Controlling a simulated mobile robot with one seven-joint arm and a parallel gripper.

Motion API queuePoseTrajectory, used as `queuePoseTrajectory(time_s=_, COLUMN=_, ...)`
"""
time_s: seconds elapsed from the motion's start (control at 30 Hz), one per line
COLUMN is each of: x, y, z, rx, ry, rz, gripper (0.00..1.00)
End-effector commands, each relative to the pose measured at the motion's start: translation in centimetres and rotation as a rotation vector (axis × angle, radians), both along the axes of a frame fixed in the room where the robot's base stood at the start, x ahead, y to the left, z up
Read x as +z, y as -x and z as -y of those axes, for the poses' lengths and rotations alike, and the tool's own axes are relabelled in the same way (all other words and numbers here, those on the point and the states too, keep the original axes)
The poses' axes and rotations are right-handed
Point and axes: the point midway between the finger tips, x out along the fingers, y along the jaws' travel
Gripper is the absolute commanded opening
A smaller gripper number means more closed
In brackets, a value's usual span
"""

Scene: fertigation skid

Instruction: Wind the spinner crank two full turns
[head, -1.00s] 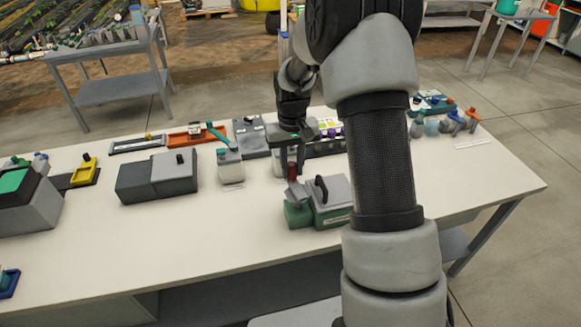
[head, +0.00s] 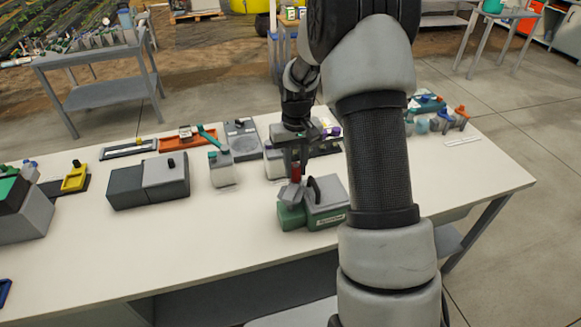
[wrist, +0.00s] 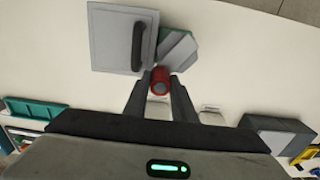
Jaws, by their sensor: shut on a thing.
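The spinner is a green box (head: 326,216) with a grey lid (head: 333,191) and a black handle on the lid (head: 314,190), near the table's middle. At its left end is the grey crank arm (head: 290,193), with an upright red knob (head: 296,172). My gripper (head: 295,166) comes down from above and is shut on the red knob. In the wrist view the knob (wrist: 160,84) sits between my two fingertips (wrist: 160,88), beside the black handle (wrist: 138,45). The grey crank arm (wrist: 178,52) shows just beyond the knob. The crank's pivot is hidden.
A white bottle (head: 222,169) and a grey box (head: 150,184) stand to the left. Another white bottle (head: 273,162) stands close behind my gripper. Trays and a grey plate line the back. The white table (head: 200,245) is clear in front.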

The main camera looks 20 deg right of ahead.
Motion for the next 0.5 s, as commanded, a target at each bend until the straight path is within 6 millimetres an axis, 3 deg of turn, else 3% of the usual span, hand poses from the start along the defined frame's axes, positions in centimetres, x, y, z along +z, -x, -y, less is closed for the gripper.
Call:
queuePoseTrajectory(time_s=0.27, x=0.1, y=0.1, z=0.2, rx=-0.001, ry=0.002, rz=0.004, gripper=0.11)
queuePoseTrajectory(time_s=0.5, x=0.1, y=1.6, z=1.3, rx=0.0, ry=0.001, rz=0.001, gripper=0.11)
